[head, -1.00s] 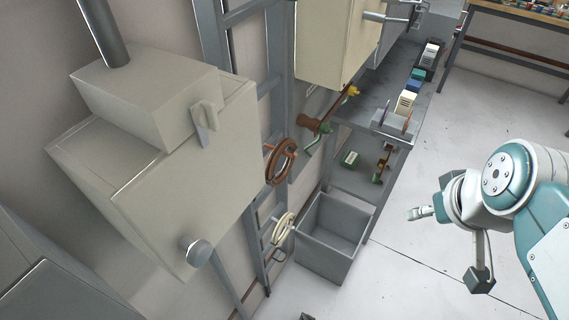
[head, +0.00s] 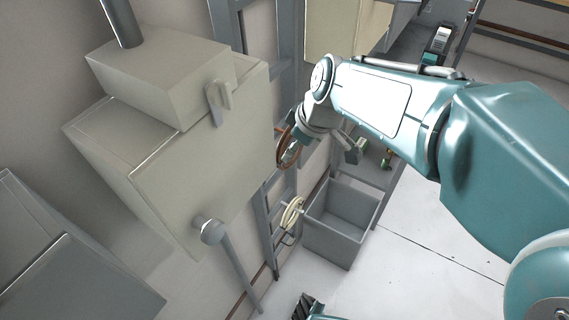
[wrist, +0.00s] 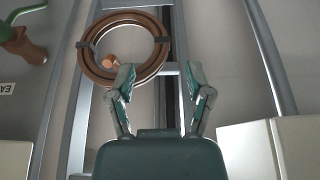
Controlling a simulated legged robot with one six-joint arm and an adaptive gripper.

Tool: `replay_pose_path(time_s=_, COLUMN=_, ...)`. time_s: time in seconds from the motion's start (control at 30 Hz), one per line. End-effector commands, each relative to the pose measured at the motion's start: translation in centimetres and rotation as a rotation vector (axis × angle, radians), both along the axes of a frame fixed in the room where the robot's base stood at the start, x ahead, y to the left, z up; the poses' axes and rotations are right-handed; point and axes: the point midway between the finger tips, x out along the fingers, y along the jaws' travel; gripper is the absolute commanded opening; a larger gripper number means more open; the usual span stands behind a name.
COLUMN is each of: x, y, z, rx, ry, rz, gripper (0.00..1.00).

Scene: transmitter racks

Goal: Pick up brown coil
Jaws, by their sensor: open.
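The brown coil (wrist: 158,48) hangs on the grey upright frame, around an orange-brown peg (wrist: 108,61), and has dark bands on its sides. In the head view the coil (head: 281,150) shows beside the beige cabinet, partly hidden by my wrist. My gripper (wrist: 160,72) is open, with its two fingers pointing toward the coil. In the wrist view the left fingertip overlaps the coil's lower right part, and the right fingertip lies just right of it. I cannot tell whether they touch.
The large beige cabinet (head: 200,170) stands left of the coil. A white coil (head: 291,214) hangs below, beside an open grey bin (head: 345,222). In the wrist view a green and brown handle (wrist: 22,42) is at left and a pale box (wrist: 255,150) at lower right.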

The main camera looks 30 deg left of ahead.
Motion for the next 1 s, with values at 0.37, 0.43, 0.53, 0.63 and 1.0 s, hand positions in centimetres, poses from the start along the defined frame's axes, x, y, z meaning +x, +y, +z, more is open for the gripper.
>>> replay_pose_path(time_s=0.37, x=-0.5, y=1.2, z=-4.3, rx=-0.003, ry=0.003, rz=-0.002, gripper=0.66)
replay_pose_path(time_s=0.43, x=-0.5, y=1.6, z=-5.2, rx=-0.003, ry=0.002, rz=-0.002, gripper=0.66)
replay_pose_path(time_s=0.53, x=-0.4, y=2.0, z=-6.1, rx=-0.002, ry=0.001, rz=-0.003, gripper=0.66)
replay_pose_path(time_s=0.63, x=-0.3, y=2.1, z=-6.3, rx=0.0, ry=-0.001, rz=-0.005, gripper=0.66)
replay_pose_path(time_s=1.0, x=-0.4, y=2.1, z=-6.3, rx=0.0, ry=0.0, rz=-0.004, gripper=0.0)
